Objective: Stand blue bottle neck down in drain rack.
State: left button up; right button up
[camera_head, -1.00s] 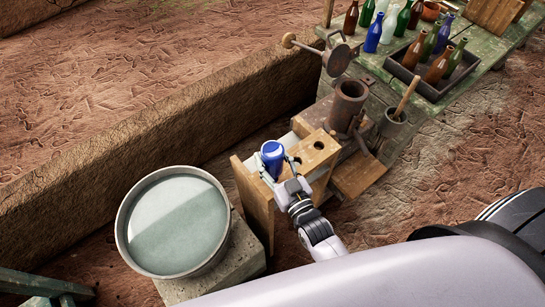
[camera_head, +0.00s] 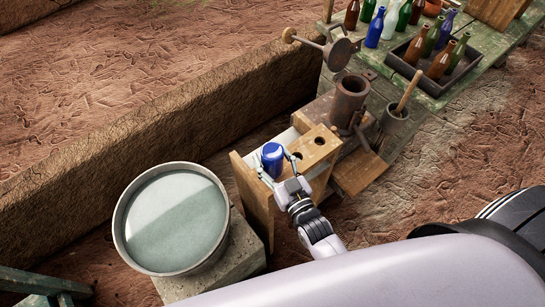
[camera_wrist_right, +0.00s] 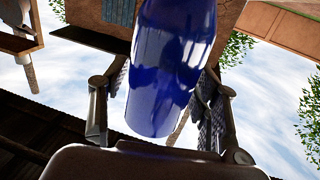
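The blue bottle (camera_head: 272,161) stands base up at the left end of the wooden drain rack (camera_head: 318,158), its neck end hidden below. My right gripper (camera_head: 276,165) has its fingers spread on either side of the bottle. In the right wrist view the bottle (camera_wrist_right: 172,70) fills the space between the finger pads of my right gripper (camera_wrist_right: 165,95). A narrow gap seems to show at one pad; contact at the other is unclear. Two empty holes show in the rack's top board. My left gripper is not in view.
A basin of water (camera_head: 172,219) stands on a block left of the rack. A rusty metal cylinder (camera_head: 349,101) and a pot with a stick (camera_head: 394,123) stand to the right. Several bottles and a dark tray (camera_head: 427,82) are on the green table (camera_head: 487,70).

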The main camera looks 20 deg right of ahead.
jog(key=shift+o, duration=1.3)
jog(key=shift+s+f, duration=0.1)
jog(key=shift+s, duration=0.05)
jog(key=s+d, duration=0.1)
jog(key=s, duration=1)
jog(key=shift+s+d, duration=0.3)
jog(key=shift+d, duration=0.1)
